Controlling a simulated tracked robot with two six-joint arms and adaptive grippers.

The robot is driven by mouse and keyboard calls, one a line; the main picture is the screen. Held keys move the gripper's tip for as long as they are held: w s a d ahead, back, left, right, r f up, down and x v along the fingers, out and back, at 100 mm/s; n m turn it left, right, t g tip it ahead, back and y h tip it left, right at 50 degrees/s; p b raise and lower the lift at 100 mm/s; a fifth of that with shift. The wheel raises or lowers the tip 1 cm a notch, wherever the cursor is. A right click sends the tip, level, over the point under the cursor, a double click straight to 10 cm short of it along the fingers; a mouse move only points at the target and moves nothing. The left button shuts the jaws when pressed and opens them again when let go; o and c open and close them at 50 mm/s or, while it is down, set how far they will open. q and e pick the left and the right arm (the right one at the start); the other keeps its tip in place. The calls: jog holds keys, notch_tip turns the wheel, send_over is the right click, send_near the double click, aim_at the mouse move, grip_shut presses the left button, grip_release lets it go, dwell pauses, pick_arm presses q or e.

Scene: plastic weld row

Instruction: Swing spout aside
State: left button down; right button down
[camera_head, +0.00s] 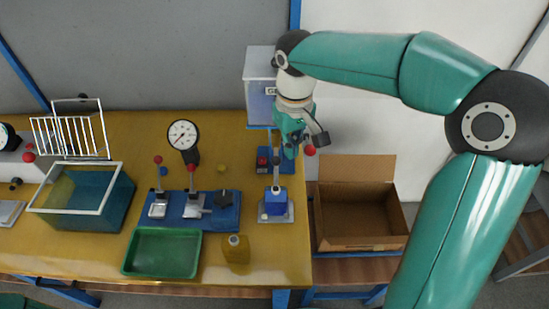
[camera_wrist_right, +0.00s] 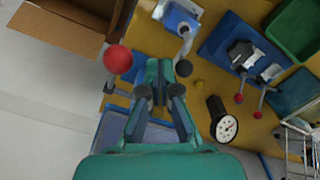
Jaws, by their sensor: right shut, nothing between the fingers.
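A grey tube that looks like the spout (camera_head: 276,174) stands over a blue block (camera_head: 275,203) on a small grey plate, at the right end of the bench. In the right wrist view the tube (camera_wrist_right: 186,45) is bent and runs toward a dark round end. My right gripper (camera_head: 290,149) hangs from above just behind and beside the tube, next to a red ball knob (camera_head: 310,150). In the right wrist view its fingers (camera_wrist_right: 160,91) are shut and empty, short of the tube; contact cannot be told. My left gripper is not in view.
A grey-white cabinet (camera_head: 260,65) stands behind the gripper. An open cardboard box (camera_head: 359,240) is at the right. On the yellow bench are a green tray (camera_head: 162,253), a dial gauge (camera_head: 183,135), a blue lever fixture (camera_head: 220,219) and a teal tank (camera_head: 107,210).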

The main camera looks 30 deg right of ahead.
aim_at(279, 159)
dwell(0.6)
notch_tip(279, 159, down, 4)
jog(key=b, duration=0.3)
jog(key=shift+s+r, duration=0.1)
jog(key=shift+r, duration=0.05)
dwell(0.4)
jog(key=shift+w+a+p, duration=0.3)
jog(key=shift+w+a, duration=0.15)
jog(key=shift+a, duration=0.25)
jog(key=shift+w+a, duration=0.2)
jog(key=shift+a, duration=0.3)
